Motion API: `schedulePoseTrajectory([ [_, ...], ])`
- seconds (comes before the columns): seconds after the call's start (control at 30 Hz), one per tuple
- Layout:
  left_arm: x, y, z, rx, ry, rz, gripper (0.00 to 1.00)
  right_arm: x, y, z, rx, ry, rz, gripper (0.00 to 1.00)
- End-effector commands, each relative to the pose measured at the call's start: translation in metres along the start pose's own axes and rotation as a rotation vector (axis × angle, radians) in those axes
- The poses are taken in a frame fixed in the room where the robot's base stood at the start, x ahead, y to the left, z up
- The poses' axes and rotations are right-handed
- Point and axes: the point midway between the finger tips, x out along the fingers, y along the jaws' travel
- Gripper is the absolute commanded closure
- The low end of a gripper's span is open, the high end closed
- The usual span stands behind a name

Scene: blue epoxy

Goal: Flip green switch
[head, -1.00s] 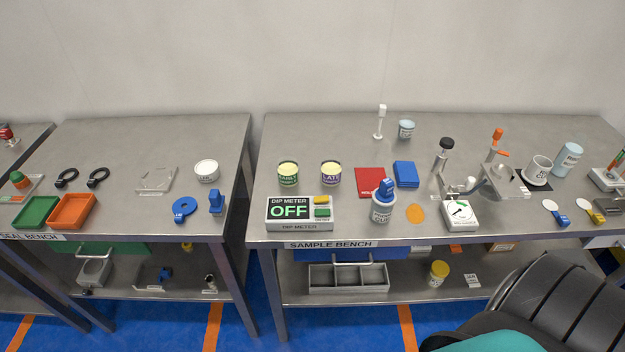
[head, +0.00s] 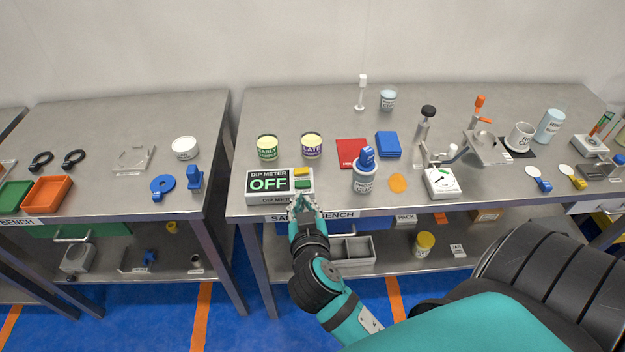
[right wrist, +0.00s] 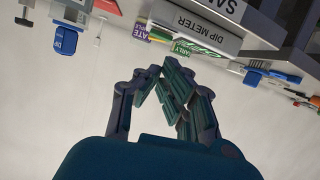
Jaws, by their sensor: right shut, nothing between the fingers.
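The dip meter (head: 268,200) is a grey box at the front left of the sample bench. My right gripper (head: 305,203) is shut and empty, just in front of the meter's right front edge, close below the green switch. I cannot tell whether it touches. The right wrist view shows the fingers (right wrist: 178,75) closed together, with the dip meter (right wrist: 193,30) beyond them, upside down. My left gripper is not in view.
The sample bench's front edge (head: 400,206) runs under my right arm. A grey divided tray (head: 352,250) is on the lower shelf.

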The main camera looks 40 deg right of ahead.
Motion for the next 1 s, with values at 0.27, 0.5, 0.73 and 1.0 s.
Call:
schedulePoseTrajectory([
  [0.27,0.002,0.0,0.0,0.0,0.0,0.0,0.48,-0.016,0.021,-0.038,0.084,0.071,0.055,1.0],
  [0.5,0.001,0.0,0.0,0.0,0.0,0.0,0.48,-0.015,0.021,-0.037,0.083,0.07,0.053,1.0],
  [0.73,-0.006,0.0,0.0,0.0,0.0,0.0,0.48,0.001,0.021,-0.041,0.078,0.073,0.052,1.0],
  [1.0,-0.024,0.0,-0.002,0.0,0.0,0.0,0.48,0.056,0.025,-0.047,0.077,0.073,0.054,1.0],
])
